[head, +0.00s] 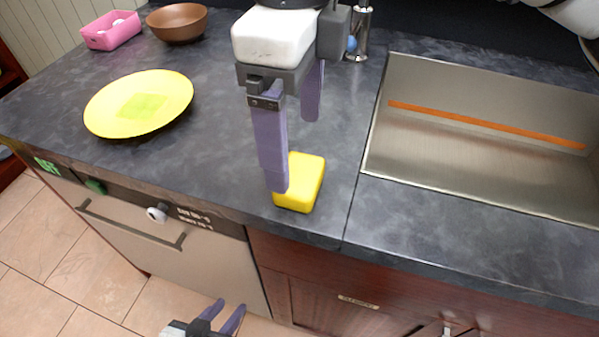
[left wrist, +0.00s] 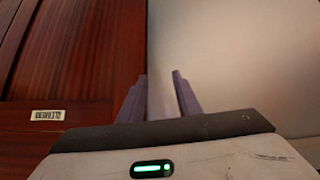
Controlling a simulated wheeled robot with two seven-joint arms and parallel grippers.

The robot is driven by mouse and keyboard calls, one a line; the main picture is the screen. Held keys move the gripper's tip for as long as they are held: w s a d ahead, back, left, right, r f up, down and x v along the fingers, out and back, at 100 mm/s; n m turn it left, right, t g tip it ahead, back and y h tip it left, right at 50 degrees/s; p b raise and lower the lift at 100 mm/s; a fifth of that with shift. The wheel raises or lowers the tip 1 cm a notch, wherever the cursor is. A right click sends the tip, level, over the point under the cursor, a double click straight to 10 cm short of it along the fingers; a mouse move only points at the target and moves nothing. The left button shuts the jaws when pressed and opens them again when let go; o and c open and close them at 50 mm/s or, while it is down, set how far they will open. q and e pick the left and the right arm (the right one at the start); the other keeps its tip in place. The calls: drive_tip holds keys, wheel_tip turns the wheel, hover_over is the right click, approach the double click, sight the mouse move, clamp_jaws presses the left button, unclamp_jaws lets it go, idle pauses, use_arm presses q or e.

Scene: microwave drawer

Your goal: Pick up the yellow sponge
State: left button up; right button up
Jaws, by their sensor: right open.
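The yellow sponge (head: 304,186) lies on the dark countertop near its front edge, left of the sink. My right gripper (head: 295,155) is open at the sponge, pointing down. Its near finger overlaps the sponge's left side in the head view, and its other finger shows farther back. I cannot tell whether either finger touches the sponge. My left gripper (head: 230,306) is low in front of the cabinets, below the counter. It is open and empty, and its fingers also show in the left wrist view (left wrist: 158,76).
A yellow plate (head: 170,88), a brown bowl (head: 178,22) and a pink container (head: 111,31) stand on the left counter. A metal sink area (head: 470,95) with an orange strip is at right.

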sight(299, 173)
drive_tip(key=f, duration=0.7)
drive_tip(key=shift+w+d+f, duration=0.1)
drive_tip(key=shift+d+f, duration=0.05)
drive_tip(key=shift+d, duration=0.05)
drive_tip(key=shift+c, duration=0.4)
drive_tip(key=c, duration=1)
